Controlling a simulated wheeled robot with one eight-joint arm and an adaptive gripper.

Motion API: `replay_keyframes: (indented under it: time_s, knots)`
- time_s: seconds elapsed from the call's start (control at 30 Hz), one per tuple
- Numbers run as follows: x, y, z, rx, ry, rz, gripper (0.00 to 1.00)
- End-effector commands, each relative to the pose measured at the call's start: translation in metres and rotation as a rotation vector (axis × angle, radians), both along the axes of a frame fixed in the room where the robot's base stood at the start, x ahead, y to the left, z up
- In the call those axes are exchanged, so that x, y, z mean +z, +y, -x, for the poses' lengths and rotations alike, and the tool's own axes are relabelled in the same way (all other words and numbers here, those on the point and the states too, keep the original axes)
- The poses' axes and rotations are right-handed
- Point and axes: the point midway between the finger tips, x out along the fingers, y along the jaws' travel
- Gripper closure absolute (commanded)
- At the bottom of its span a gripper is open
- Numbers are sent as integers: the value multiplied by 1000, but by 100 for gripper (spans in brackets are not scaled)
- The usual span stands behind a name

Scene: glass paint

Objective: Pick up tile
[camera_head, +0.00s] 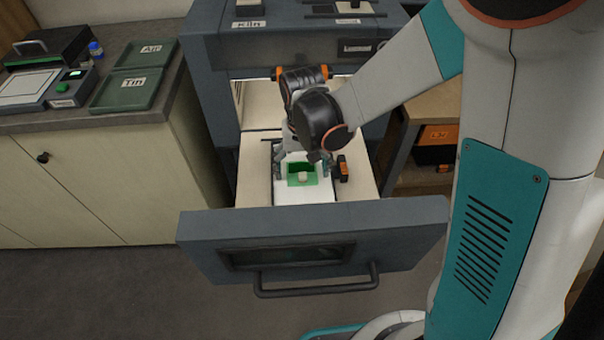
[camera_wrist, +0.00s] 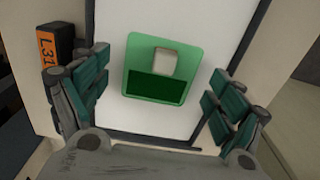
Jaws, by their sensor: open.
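The tile is a green square (camera_head: 301,170) with a darker green band and a small pale block on it. It lies on a white plate (camera_head: 305,192) inside the open kiln drawer. In the wrist view the tile (camera_wrist: 162,72) lies flat and slightly turned, in the upper middle. My gripper (camera_head: 303,170) is over the drawer with its fingers pointing down. In the wrist view my gripper (camera_wrist: 157,105) is open, with one teal-padded finger on each side of the tile and apart from it. Nothing is held between the fingers.
The drawer front (camera_head: 310,240) with its bar handle stands pulled out below the kiln (camera_head: 290,45). Green trays (camera_head: 133,88) marked Air and Tin lie on the left counter (camera_head: 150,112).

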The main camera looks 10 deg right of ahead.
Motion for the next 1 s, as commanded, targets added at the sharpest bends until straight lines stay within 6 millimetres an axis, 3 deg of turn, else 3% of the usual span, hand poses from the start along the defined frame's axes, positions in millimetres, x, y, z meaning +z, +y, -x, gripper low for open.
replay_keyframes:
  time_s: [0.03,0.2,0.3,0.67,1.0]
  knots:
    - [0,0,0,0,0,0,30]
    - [0,0,0,0,0,0,69]
    - [0,0,0,0,0,0,81]
    - [-2,0,1,0,0,0,100]
    - [-3,0,1,0,0,0,100]
